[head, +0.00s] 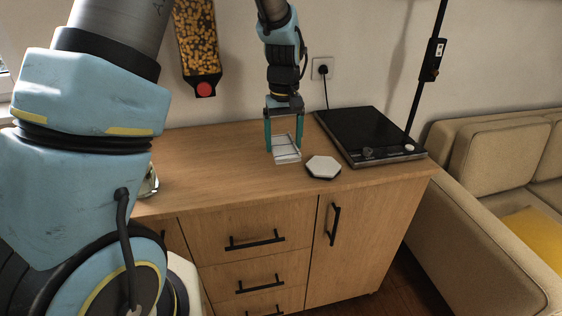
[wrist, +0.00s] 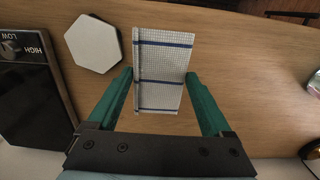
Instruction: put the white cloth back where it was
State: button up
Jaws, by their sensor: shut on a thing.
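The white cloth (wrist: 160,66) is a folded rectangle with thin blue lines. In the wrist view it lies between the two fingers of my gripper (wrist: 160,88). In the head view my gripper (head: 285,147) points down over the wooden counter, with the cloth (head: 286,152) between and below its teal fingers. The fingers are spread to about the cloth's width and shut on it. The cloth is at or just above the counter top; I cannot tell whether it touches.
A white hexagonal coaster (head: 323,167) lies just right of the cloth. A black hob (head: 368,134) stands further right. A shiny object (head: 149,182) is at the counter's left, partly hidden by my arm. The wooden counter (head: 222,165) is clear left of the cloth.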

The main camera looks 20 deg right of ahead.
aim_at(284, 174)
jog(key=shift+f+p, duration=0.75)
jog(key=shift+f, duration=2.85)
jog(key=shift+f, duration=0.1)
jog(key=o, duration=1.1)
notch_tip(284, 174, up, 12)
jog(key=b, duration=0.3)
jog(key=shift+t, duration=0.8)
jog(key=s+a, duration=0.2)
jog(key=a, duration=0.7)
jog(key=s+a, duration=0.3)
jog(key=a, duration=0.7)
jog(key=s+a+f, duration=0.1)
jog(key=s+a, duration=0.1)
jog(key=a, duration=0.7)
jog(key=shift+s+a, duration=0.25)
jog(key=shift+a, duration=0.15)
